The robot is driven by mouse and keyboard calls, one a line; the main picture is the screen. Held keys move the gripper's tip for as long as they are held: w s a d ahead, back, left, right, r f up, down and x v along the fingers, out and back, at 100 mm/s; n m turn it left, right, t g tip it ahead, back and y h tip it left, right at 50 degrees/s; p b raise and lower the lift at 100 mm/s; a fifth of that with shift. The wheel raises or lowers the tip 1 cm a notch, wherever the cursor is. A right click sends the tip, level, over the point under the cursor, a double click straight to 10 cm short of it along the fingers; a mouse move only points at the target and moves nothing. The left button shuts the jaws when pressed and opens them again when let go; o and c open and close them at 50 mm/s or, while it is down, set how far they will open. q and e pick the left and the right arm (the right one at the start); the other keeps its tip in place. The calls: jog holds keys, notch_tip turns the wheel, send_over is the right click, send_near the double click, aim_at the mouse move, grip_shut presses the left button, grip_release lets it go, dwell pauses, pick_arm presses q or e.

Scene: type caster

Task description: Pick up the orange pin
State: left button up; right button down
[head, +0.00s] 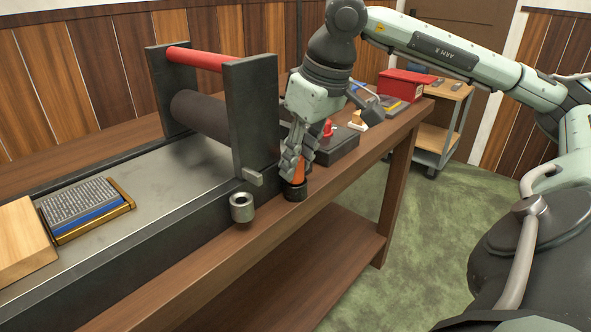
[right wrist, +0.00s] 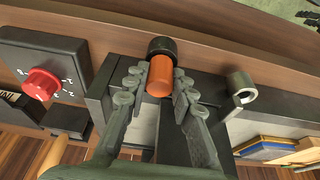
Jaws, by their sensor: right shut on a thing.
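The orange pin (head: 299,172) is upright near the front edge of the wooden bench. A short black cylinder (head: 296,190) is at its lower end; I cannot tell if it is part of the pin or a separate holder. My right gripper (head: 297,160) comes down from above and is shut on the orange pin. In the right wrist view the orange pin (right wrist: 160,76) lies between the two fingers of the right gripper (right wrist: 160,82), with the black cylinder (right wrist: 162,46) beyond it. My left gripper is not in view.
A grey metal ring (head: 242,207) stands left of the pin. The press frame (head: 254,120) with a red bar (head: 200,59) stands behind it. A black control box with a red knob (right wrist: 41,84) is close on the other side. A cart (head: 440,115) stands beyond the bench.

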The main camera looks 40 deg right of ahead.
jog(key=shift+r, duration=0.45)
notch_tip(320, 180, up, 4)
jog(key=shift+f+p, duration=0.1)
jog(key=shift+p, duration=0.75)
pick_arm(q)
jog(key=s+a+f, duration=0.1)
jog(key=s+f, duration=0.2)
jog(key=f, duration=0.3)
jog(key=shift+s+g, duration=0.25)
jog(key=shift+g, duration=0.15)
pick_arm(e)
jog(key=s+a+r, duration=0.6)
jog(key=s+a, duration=0.1)
jog(key=s, duration=0.2)
jog(key=shift+s+r, duration=0.15)
